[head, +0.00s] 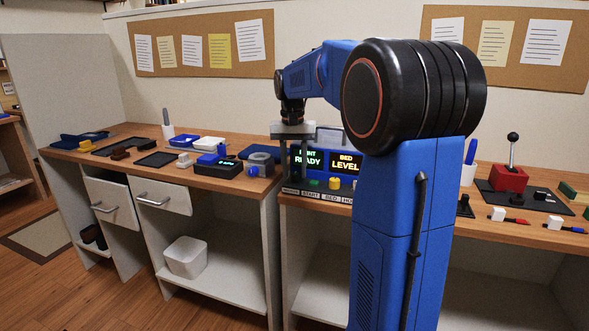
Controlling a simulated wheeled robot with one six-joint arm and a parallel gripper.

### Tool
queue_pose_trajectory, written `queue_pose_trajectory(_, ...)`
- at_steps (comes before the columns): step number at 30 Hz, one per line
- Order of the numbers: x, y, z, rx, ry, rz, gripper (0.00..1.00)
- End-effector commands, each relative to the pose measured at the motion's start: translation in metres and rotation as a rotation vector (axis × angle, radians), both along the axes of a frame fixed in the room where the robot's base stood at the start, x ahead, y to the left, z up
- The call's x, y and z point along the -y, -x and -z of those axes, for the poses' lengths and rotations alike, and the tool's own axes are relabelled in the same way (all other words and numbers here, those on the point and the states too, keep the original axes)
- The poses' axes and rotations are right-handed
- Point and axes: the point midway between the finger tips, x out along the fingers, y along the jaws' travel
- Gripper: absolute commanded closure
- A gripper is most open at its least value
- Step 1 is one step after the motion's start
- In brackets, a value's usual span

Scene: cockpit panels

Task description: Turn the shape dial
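A control panel (340,182) stands on the counter, partly behind my arm. Its lit screens read READY and BED LEVEL. A green button (314,183) and a yellow button (334,183) sit below the screens, above a row of labels. I cannot make out which control is the shape dial; part of the panel is hidden by my arm. My gripper (293,155) points down at the panel's left end. Its fingers blend with the dark panel, so I cannot tell their opening or whether they touch anything.
Left of the panel are a grey device with a blue knob (253,170) and a black box with a green display (218,166). Trays and small tools lie farther left. A red lever box (508,178) stands at right. Two drawers (165,197) are partly open below.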

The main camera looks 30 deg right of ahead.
Motion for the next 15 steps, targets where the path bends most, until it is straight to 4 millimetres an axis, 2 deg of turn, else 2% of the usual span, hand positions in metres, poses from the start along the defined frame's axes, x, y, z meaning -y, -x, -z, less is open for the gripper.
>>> queue_pose_trajectory(10,0.0,0.0,-0.001,0.0,0.0,0.001,0.59)
queue_pose_trajectory(15,0.0,-0.001,-0.016,0.001,0.0,0.001,0.59)
